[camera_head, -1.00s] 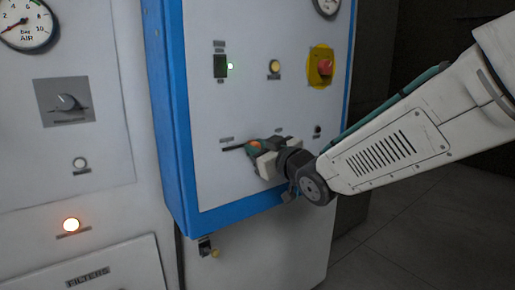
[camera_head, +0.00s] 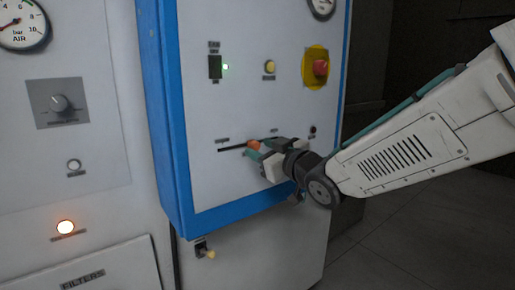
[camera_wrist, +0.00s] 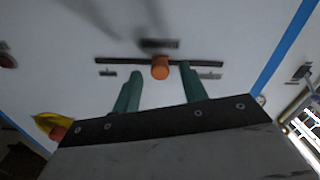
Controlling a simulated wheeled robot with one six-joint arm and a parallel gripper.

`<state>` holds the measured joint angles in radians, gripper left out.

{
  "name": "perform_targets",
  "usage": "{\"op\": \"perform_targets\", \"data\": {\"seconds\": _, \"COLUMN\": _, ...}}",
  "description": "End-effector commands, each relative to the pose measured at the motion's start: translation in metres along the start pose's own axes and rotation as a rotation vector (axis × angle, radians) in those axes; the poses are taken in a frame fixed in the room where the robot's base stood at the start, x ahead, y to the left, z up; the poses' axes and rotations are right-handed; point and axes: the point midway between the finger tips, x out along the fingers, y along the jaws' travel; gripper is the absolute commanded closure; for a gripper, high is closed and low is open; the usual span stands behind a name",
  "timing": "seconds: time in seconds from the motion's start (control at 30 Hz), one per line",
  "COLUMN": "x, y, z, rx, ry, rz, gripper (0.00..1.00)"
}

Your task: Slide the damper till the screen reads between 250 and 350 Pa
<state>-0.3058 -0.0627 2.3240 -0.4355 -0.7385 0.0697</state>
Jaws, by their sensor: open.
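The damper is an orange knob (camera_head: 254,144) on a dark horizontal slot (camera_head: 231,149) low on the blue-edged panel. In the wrist view the knob (camera_wrist: 160,68) sits near the middle of the slot (camera_wrist: 112,61). My gripper (camera_head: 258,150) is at the panel, and its teal fingers are open. In the wrist view the gripper (camera_wrist: 160,74) has one finger on each side of the knob, with a gap to each; the knob is not gripped. No pressure reading can be read in either view.
Above the slot are a dark switch (camera_head: 215,67) with a green lamp, a yellow button (camera_head: 269,67) and a red emergency button (camera_head: 320,68). A gauge (camera_head: 322,7) is cut off at the top. A small yellow-tipped lever (camera_head: 207,251) sticks out below the panel.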

Motion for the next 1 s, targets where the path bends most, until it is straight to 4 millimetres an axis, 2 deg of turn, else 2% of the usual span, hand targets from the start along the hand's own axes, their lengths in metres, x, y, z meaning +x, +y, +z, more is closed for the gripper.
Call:
{"op": "perform_targets", "data": {"seconds": 0.1, "x": -0.023, "y": 0.001, "z": -0.001, "rx": -0.002, "ry": 0.002, "rz": 0.002, "gripper": 0.57}}
{"op": "perform_targets", "data": {"seconds": 0.3, "x": -0.050, "y": 0.000, "z": -0.001, "rx": -0.002, "ry": 0.002, "rz": 0.001, "gripper": 0.57}}
{"op": "perform_targets", "data": {"seconds": 0.43, "x": -0.057, "y": -0.001, "z": 0.000, "rx": -0.001, "ry": 0.001, "rz": 0.000, "gripper": 0.57}}
{"op": "perform_targets", "data": {"seconds": 0.77, "x": -0.058, "y": 0.000, "z": 0.002, "rx": -0.004, "ry": -0.009, "rz": 0.001, "gripper": 0.57}}
{"op": "perform_targets", "data": {"seconds": 0.87, "x": -0.059, "y": 0.003, "z": 0.017, "rx": -0.005, "ry": -0.082, "rz": 0.014, "gripper": 0.57}}
{"op": "perform_targets", "data": {"seconds": 1.0, "x": -0.073, "y": 0.011, "z": 0.068, "rx": 0.022, "ry": -0.334, "rz": 0.067, "gripper": 0.57}}
